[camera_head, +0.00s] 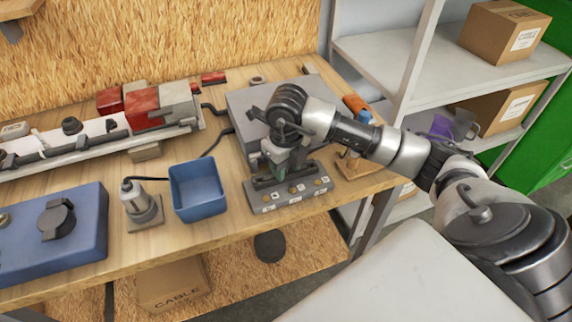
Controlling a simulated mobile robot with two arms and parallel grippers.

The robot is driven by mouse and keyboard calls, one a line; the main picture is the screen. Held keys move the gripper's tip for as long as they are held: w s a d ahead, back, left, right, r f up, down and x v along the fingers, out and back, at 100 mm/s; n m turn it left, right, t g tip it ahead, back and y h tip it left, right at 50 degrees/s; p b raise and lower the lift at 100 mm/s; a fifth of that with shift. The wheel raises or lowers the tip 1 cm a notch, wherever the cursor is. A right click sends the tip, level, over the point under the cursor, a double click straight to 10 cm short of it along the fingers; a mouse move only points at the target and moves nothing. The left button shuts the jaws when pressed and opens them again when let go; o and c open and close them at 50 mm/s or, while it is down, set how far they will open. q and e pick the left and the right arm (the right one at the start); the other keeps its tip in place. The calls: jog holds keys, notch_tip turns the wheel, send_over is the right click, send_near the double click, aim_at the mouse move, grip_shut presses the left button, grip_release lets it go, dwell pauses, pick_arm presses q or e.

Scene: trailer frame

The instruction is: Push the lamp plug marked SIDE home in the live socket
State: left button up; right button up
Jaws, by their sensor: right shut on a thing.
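My right gripper (272,160) is shut, pointing down over the back of a grey socket box (290,197) near the bench's front edge. What it holds is mostly hidden by the fingers and wrist; I take it to be the lamp plug, but its SIDE mark cannot be read. How deep it sits in a socket cannot be told. The box front carries several small white labels and brass-coloured round parts; the label text is too small to read. A black cable runs on the bench left of the box. My left gripper is not in view.
A blue bin (197,190) and a metal cylinder on a stand (142,208) stand left of the socket box. A large grey case (245,104) is behind it. A wooden tool block (358,163) stands to the right. A red-and-white lamp bar (150,110) lies at the back left.

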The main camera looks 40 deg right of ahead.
jog(key=shift+s+a+f, duration=0.1)
jog(key=shift+s+f, duration=0.15)
jog(key=shift+f, duration=0.15)
jog(key=o, duration=0.5)
jog(key=shift+c, duration=0.2)
jog(key=shift+o, duration=1.4)
jog(key=shift+a, duration=0.25)
jog(key=shift+d, duration=0.25)
jog(key=shift+c, duration=0.7)
jog(key=shift+r, duration=0.1)
